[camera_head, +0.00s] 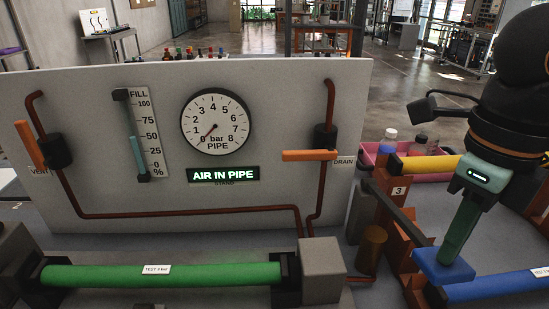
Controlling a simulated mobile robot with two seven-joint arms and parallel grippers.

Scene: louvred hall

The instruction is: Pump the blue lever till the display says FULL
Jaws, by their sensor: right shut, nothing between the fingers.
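The blue lever is a dark bar (400,215) ending in a blue pad (443,265), low at the right. My right gripper (453,252) comes down from the upper right. Its fingers are shut and empty, with their tips at the top of the pad; they look to be touching it. The lit display (223,174) on the panel reads AIR IN PIPE. The FILL gauge (139,150) shows a teal column up to roughly the middle. The round bar dial (215,122) has its needle near 0. My left gripper is out of view.
An orange VENT handle (29,145) stands near upright; the orange DRAIN handle (310,155) lies level. A green pipe (160,274) runs in front of the panel. Blue (500,288) and yellow (430,165) pipes and a pink crate (373,150) are near my right arm.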

